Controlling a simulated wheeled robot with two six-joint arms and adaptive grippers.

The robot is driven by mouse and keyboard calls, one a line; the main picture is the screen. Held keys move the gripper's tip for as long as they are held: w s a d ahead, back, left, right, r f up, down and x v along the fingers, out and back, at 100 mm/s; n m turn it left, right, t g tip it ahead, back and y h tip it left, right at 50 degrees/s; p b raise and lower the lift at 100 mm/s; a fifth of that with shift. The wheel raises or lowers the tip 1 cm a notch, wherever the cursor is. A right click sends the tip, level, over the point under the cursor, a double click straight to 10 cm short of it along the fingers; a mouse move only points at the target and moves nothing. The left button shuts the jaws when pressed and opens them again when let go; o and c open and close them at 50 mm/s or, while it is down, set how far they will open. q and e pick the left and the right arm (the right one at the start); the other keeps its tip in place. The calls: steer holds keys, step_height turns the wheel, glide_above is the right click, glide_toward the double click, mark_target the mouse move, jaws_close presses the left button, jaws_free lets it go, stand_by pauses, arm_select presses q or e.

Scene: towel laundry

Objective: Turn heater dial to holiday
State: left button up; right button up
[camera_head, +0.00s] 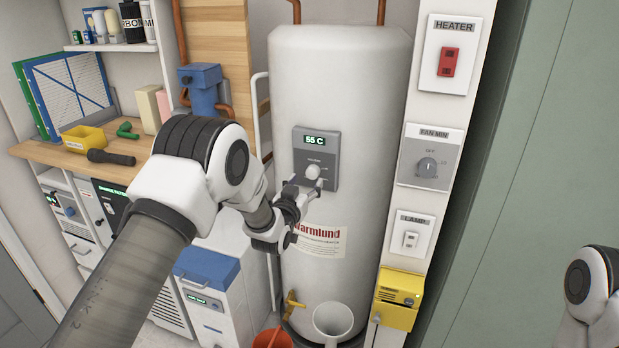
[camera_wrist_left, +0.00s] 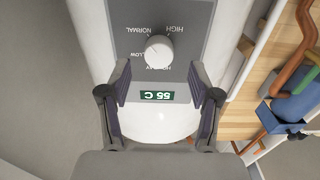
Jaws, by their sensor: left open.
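The heater dial (camera_head: 313,172) is a round white knob on a grey panel (camera_head: 301,150) on the white water heater tank (camera_head: 340,80). The panel's green display (camera_head: 315,140) reads 55 C. The dial also shows in the left wrist view (camera_wrist_left: 158,52), upside down, with NORMAL, HIGH and LOW labels around it. Another label beside the knob on the display side is partly covered. I cannot tell surely where the dial points. My left gripper (camera_head: 304,186) is open at the panel; in the left wrist view its fingertips (camera_wrist_left: 158,70) are either side of the dial's near edge, apart from it.
A HEATER switch (camera_head: 448,62), FAN MIN dial (camera_head: 428,167) and LAMP switch (camera_head: 411,240) are on the white post right of the tank. A yellow box (camera_head: 398,300) is below. A wooden counter (camera_head: 60,152) stands left. My right arm shows at the right edge.

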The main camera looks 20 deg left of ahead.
mark_target(311, 175)
arm_select(q)
steer(key=w, duration=0.3)
steer(key=shift+w+d, duration=0.2)
steer(key=shift+w, duration=0.2)
steer(key=shift+c, duration=0.3)
steer(key=c, duration=1.1)
